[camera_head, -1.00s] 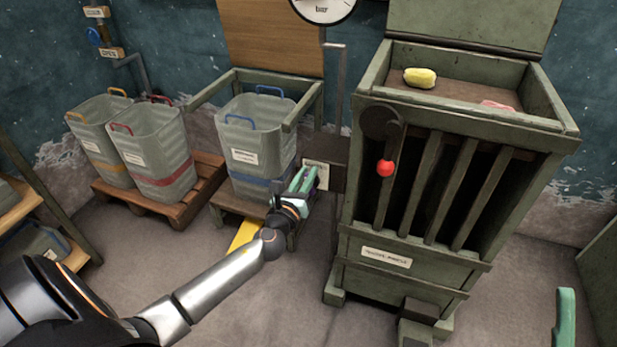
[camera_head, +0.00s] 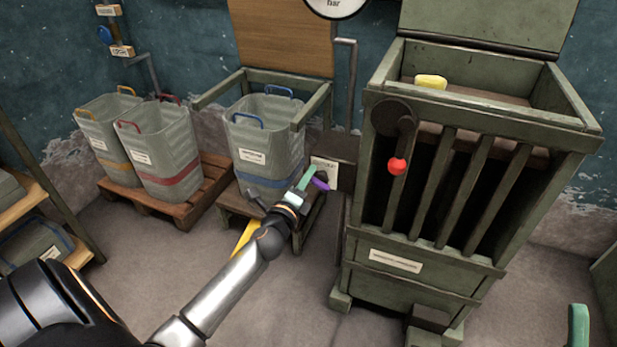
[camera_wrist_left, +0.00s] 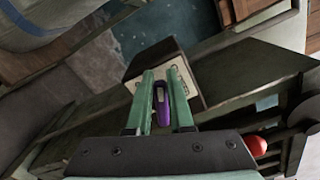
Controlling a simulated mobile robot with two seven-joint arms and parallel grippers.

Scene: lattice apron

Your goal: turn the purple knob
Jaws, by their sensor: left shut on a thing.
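The purple knob (camera_head: 320,184) shows as a small purple bar beside a pale label plate, low between the grey tub and the green cabinet. My left gripper (camera_head: 311,180) reaches it from the lower left and is shut on it. In the left wrist view the purple knob (camera_wrist_left: 184,116) lies between and behind the green fingers of the left gripper (camera_wrist_left: 160,85), which partly hide it. A green finger of my right gripper (camera_head: 578,325) shows at the lower right edge; the rest is out of frame.
The label plate (camera_head: 324,172) is on a dark box just behind the knob. A green slatted cabinet (camera_head: 398,262) with a red-knobbed crank (camera_head: 397,166) stands close on the right. A grey tub (camera_head: 262,135) stands on the left. The floor in front is clear.

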